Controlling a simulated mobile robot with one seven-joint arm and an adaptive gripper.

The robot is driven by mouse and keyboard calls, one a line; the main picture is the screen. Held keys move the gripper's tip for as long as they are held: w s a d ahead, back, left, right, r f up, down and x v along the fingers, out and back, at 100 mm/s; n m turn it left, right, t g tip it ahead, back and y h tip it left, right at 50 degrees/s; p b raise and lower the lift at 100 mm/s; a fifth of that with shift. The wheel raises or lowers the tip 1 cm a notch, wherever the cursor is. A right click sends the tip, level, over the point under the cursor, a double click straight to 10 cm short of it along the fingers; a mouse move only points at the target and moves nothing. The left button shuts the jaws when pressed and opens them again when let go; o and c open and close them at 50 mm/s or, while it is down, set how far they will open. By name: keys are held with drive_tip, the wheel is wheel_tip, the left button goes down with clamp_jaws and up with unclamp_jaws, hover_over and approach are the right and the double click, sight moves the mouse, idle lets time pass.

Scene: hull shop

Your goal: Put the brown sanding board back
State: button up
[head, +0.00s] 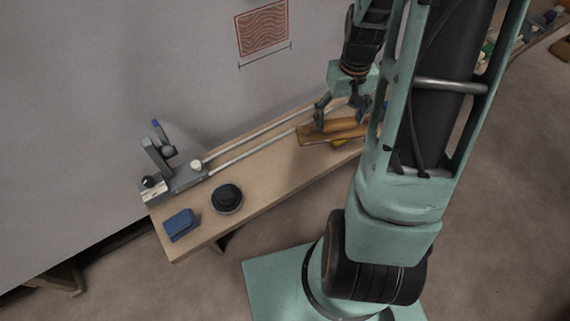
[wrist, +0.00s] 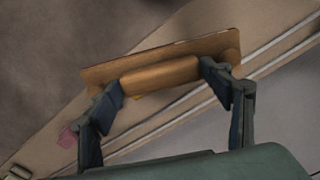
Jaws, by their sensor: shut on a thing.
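The brown sanding board (head: 328,131) is a long flat wooden board with a rounded handle, over the right part of the workbench in the head view. In the wrist view the board (wrist: 105,72) lies across the upper middle. My gripper (head: 342,116) is above the board, its fingers reaching down to it. In the wrist view my gripper (wrist: 163,80) is shut on the handle, one finger at each end. I cannot tell whether the board touches the bench or hangs just above it. My arm hides the bench's right end in the head view.
The workbench (head: 262,189) carries two long metal rails (head: 262,140) and a grey clamp fixture (head: 173,178). A round black object (head: 227,198) and a blue block (head: 181,225) stand at its left end. A yellow thing (head: 339,142) shows under the board. A pink thing (wrist: 67,138) lies nearby.

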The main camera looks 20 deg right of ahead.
sight(304, 136)
drive_tip(key=shift+s+a+f, duration=0.15)
drive_tip(key=shift+s+f, duration=0.05)
drive_tip(key=shift+s, duration=0.05)
drive_tip(key=a+f, duration=0.1)
drive_tip(key=a, duration=0.2)
drive_tip(key=a+f+b, duration=0.1)
drive_tip(key=a, duration=0.2)
drive_tip(key=a+f, duration=0.2)
drive_tip(key=a, duration=0.1)
drive_tip(key=shift+w+a+f, duration=0.1)
drive_tip(key=shift+w+a, duration=0.05)
drive_tip(key=a+f, duration=0.2)
drive_tip(key=a+f+b, duration=0.1)
drive_tip(key=a+f, duration=0.1)
drive_tip(key=f, duration=0.1)
drive_tip(key=shift+w+f, duration=0.15)
drive_tip(key=shift+w, duration=0.05)
drive_tip(key=shift+a+f+b, duration=0.15)
drive_tip(key=shift+f+b, duration=0.4)
drive_tip(key=shift+f, duration=1.05)
drive_tip(key=shift+f, duration=0.2)
drive_tip(key=o, duration=1.1)
drive_tip(key=shift+r, duration=0.1)
